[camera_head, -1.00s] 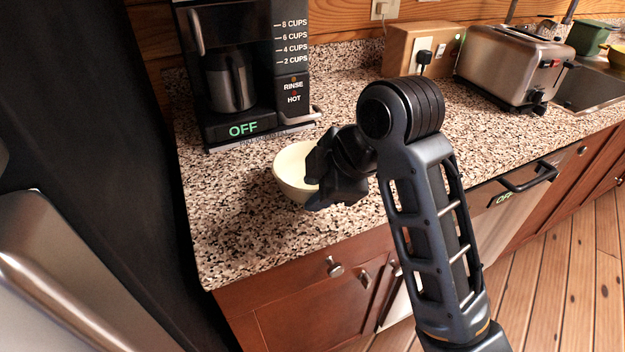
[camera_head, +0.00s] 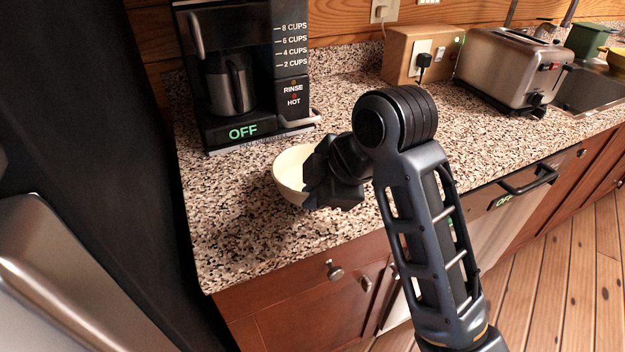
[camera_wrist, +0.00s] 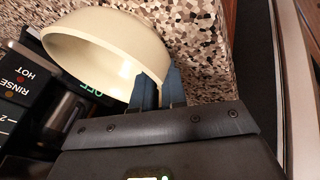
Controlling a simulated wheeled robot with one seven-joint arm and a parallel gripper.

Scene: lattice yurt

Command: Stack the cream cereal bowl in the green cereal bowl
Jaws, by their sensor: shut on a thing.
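The cream bowl (camera_head: 290,176) is near the front left of the speckled counter in the head view, partly hidden behind my gripper (camera_head: 315,181). In the wrist view the cream bowl (camera_wrist: 108,45) fills the upper left. My gripper (camera_wrist: 158,88) is shut on its rim there, with blue-grey fingers at the wall. The bowl looks empty. I cannot tell whether it touches the counter. No green cereal bowl shows clearly in these views.
A black coffee maker (camera_head: 243,75) stands just behind the bowl. An outlet box (camera_head: 408,55), a steel toaster (camera_head: 512,68) and a sink (camera_head: 590,92) lie to the right. A green container (camera_head: 588,38) stands at the far right. Counter in front of the box is clear.

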